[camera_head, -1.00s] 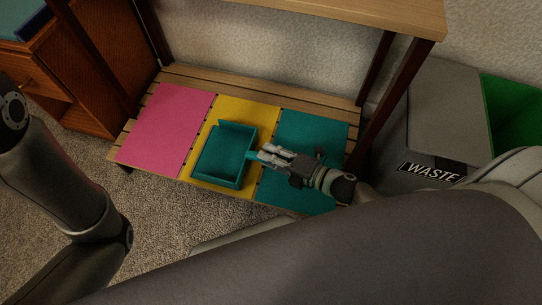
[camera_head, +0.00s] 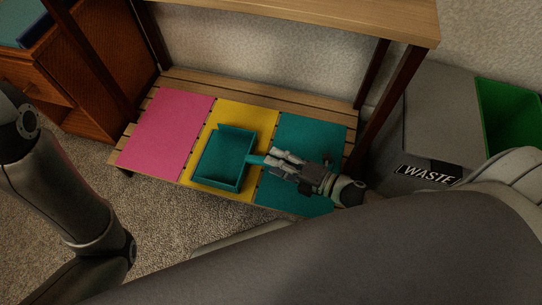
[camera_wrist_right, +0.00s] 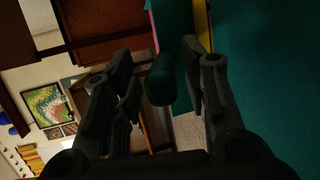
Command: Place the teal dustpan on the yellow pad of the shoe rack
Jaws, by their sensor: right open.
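The teal dustpan (camera_head: 224,158) lies on the yellow pad (camera_head: 249,115), the middle pad on the shoe rack's lower shelf. Its tray faces up, and its handle points right toward my right gripper (camera_head: 273,159). My right gripper is open above the left part of the teal pad, at the handle's end. In the right wrist view the dark teal handle (camera_wrist_right: 161,79) shows between the two spread fingers (camera_wrist_right: 157,68), with a gap on either side. My left arm shows at the left of the head view, but its gripper does not.
A pink pad (camera_head: 168,133) lies left of the yellow one and a teal pad (camera_head: 318,137) lies right. The rack's upper board (camera_head: 330,14) and dark posts frame the shelf. A grey waste bin (camera_head: 430,120) stands at right, a wooden cabinet (camera_head: 92,75) at left.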

